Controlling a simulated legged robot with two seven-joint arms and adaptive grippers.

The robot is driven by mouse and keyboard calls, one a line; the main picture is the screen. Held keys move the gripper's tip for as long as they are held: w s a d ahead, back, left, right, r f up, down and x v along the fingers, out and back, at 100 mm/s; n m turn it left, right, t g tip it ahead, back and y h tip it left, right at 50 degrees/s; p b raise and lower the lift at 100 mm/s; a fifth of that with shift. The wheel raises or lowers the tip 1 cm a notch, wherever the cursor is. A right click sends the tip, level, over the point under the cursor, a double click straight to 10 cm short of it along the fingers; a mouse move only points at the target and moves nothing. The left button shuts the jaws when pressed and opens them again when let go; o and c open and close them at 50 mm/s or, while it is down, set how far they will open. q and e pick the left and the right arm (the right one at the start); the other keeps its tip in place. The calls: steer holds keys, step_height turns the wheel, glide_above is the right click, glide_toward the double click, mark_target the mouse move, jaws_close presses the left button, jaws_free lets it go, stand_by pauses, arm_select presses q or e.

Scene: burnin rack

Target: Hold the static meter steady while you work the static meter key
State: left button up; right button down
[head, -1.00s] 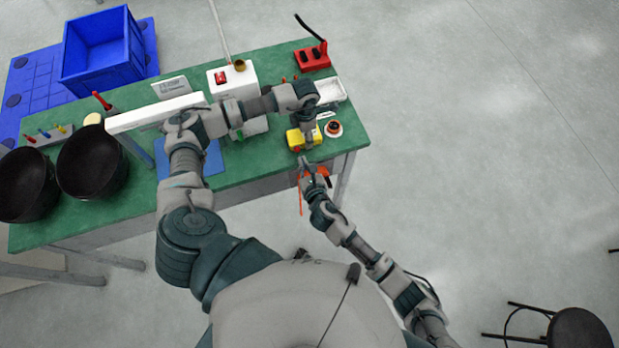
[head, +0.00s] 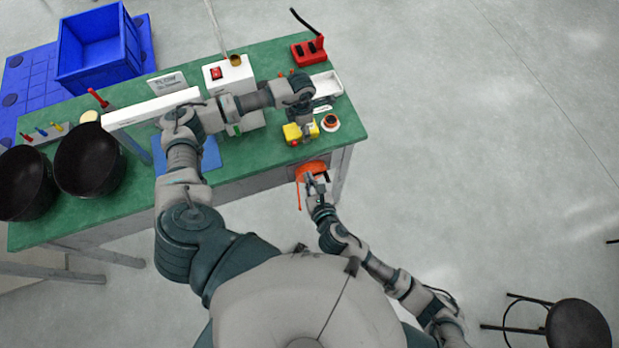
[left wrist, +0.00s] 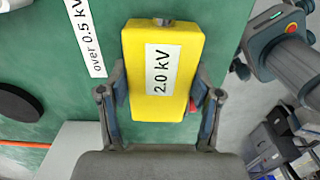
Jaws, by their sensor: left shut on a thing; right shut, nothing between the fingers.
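The static meter (head: 291,133) is a yellow box near the right front of the green table. In the left wrist view the meter (left wrist: 140,55) carries a white "2.0 kV" label. My left gripper (left wrist: 158,98) is shut on its two long sides. A small grey knob (left wrist: 163,21) shows at the meter's far end, and a small red part (left wrist: 192,105) at its right side. I cannot tell which is the key. My right gripper (head: 313,178) is shut and empty, off the table's front edge, apart from the meter.
An orange holder (head: 310,168) hangs at the table's front edge beside my right gripper. A round orange-ringed item (head: 330,122) stands right of the meter. A white tray (head: 327,84) and red stand (head: 308,49) lie behind. A white "over 0.5 kV" card (left wrist: 84,32) lies beside the meter.

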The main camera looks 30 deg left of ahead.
arm_select(q)
steer(key=shift+a, duration=0.1)
steer(key=o, duration=1.3)
steer(key=shift+r, duration=0.1)
